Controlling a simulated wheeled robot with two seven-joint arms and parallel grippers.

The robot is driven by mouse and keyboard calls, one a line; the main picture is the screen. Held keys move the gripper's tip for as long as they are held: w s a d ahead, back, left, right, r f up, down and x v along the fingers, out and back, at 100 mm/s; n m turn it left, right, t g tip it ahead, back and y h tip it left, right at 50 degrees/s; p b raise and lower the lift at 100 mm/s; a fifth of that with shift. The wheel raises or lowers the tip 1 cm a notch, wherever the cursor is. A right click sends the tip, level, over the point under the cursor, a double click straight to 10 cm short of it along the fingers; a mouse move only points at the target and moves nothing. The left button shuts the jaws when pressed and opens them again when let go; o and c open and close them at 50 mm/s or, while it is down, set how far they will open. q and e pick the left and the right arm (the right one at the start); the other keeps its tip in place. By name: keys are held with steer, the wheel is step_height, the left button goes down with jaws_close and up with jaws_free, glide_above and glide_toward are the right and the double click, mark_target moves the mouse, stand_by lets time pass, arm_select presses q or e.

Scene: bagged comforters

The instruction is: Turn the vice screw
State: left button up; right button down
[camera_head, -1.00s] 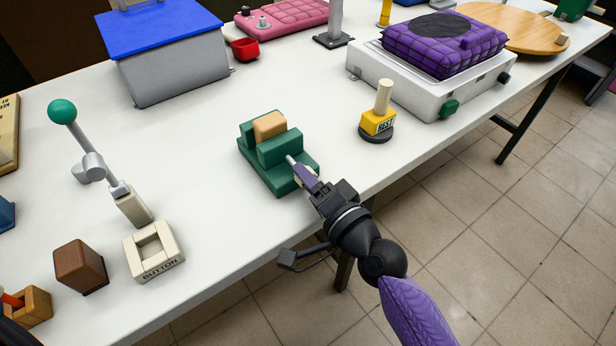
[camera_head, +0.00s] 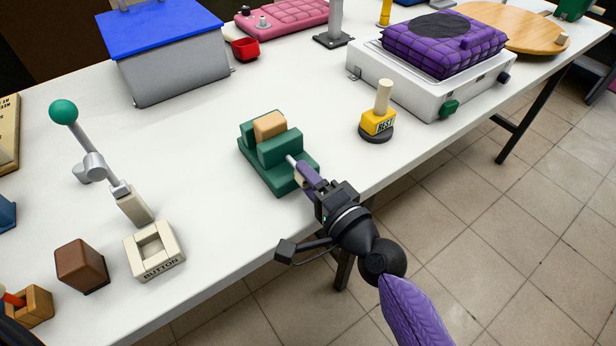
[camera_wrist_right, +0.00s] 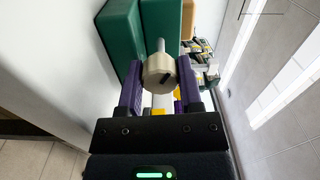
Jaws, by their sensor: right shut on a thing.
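The green vice (camera_head: 280,150) sits near the front edge of the white table with a tan block (camera_head: 270,126) between its jaws. Its grey screw rod sticks out of the front jaw. In the right wrist view the green vice (camera_wrist_right: 158,30) is ahead, and the pale round screw knob (camera_wrist_right: 159,74) with a dark mark lies between my purple fingers. My right gripper (camera_head: 304,178) is shut on the screw knob; it also shows in the right wrist view (camera_wrist_right: 158,92).
A yellow stamp-like piece (camera_head: 377,124) stands right of the vice. A white box (camera_head: 440,85) with a purple cushion (camera_head: 445,45) is farther right. A lever with a green ball (camera_head: 63,112), a button frame (camera_head: 154,250) and a brown block (camera_head: 81,266) stand left. The table between is clear.

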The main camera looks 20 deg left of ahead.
steer(key=shift+c, duration=1.3)
jaws_free()
steer(key=v, duration=1)
steer(key=shift+f, duration=0.1)
